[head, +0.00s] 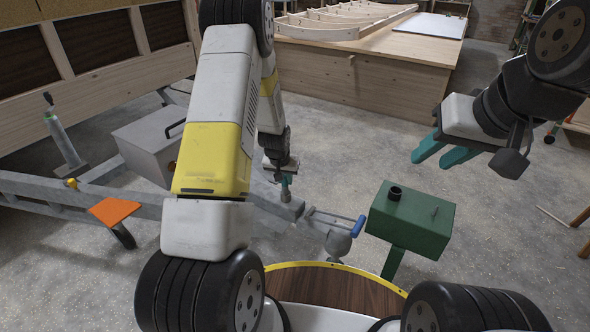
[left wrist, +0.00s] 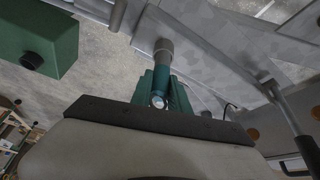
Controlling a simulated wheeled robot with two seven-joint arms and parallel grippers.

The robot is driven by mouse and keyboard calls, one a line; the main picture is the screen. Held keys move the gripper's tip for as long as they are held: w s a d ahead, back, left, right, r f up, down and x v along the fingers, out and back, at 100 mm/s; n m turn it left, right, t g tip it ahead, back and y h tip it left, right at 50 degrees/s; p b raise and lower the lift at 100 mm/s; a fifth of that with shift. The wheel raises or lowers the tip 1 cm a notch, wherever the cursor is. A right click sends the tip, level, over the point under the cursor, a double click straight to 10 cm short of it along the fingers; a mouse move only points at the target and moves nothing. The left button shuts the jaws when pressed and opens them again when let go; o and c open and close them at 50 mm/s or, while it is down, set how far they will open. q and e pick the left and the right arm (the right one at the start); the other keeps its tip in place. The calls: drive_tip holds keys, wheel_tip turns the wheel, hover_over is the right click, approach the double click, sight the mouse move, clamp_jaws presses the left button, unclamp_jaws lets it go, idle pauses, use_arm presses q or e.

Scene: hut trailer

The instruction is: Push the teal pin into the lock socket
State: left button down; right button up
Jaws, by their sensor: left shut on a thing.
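My left gripper (head: 283,172) points down over the grey trailer drawbar, near its front end. It is shut on the teal pin (head: 285,186), which hangs upright below the fingers. In the left wrist view, the pin (left wrist: 170,72) sits between the gripper's teal fingers (left wrist: 162,88). A grey cylindrical piece (left wrist: 164,48) shows at the pin's far end, over the drawbar; I cannot tell whether it is the lock socket or part of the pin. The socket's opening is hidden. My right gripper (head: 446,153) is open and empty, in the air at the right.
The trailer coupling with a blue handle (head: 358,226) is right of the drawbar's end. A green box (head: 412,217) on a post stands beside it. A grey box (head: 150,140) and an orange plate (head: 114,211) are left. A wooden bench (head: 370,85) stands behind open concrete floor.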

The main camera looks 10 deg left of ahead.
sight(286, 184)
use_arm(q)
drive_tip(key=shift+x, duration=1.85)
drive_tip(key=shift+s+f, duration=0.1)
drive_tip(key=shift+f, duration=0.15)
drive_tip(key=c, duration=1.3)
unclamp_jaws()
drive_tip(key=shift+o, duration=0.2)
